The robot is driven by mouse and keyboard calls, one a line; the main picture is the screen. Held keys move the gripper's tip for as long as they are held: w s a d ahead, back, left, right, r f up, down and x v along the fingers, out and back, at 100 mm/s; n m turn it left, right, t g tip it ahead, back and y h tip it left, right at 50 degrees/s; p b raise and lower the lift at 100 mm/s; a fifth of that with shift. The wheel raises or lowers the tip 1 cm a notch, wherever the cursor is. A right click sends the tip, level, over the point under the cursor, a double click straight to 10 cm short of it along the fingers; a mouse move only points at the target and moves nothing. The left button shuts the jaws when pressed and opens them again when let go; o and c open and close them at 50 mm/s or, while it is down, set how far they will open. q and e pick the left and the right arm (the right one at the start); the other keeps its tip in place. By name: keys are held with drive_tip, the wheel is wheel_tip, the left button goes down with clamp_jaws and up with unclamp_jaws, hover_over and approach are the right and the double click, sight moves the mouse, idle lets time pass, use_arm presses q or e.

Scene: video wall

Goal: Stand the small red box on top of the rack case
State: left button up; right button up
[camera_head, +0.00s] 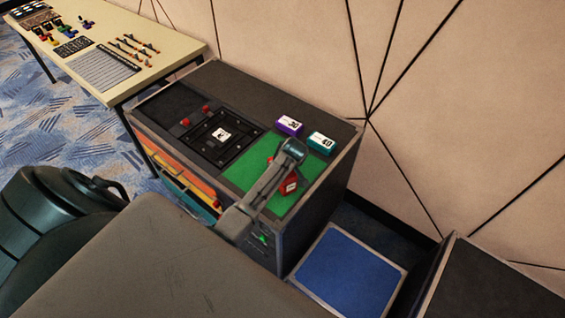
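The rack case (240,88) is a dark cabinet with a black top and a green mat (238,176) on its right part. A small red box (289,186) with a white label shows at the green mat, partly hidden behind my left arm. I cannot tell whether it rests on the mat or is held. My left arm reaches over the mat. Its far end, at the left gripper (285,165), is close to the red box, but the fingers are hidden. My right gripper is not in view.
A black framed panel (213,150) is left of the mat. A blue-topped platform (349,272) is at right. A cream table (105,40) stands at upper left.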

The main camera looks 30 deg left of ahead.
use_arm(q)
drive_tip(key=shift+f, duration=0.2)
idle(0.3)
drive_tip(key=c, duration=1.3)
drive_tip(key=shift+c, duration=0.5)
drive_tip(key=shift+r, duration=0.1)
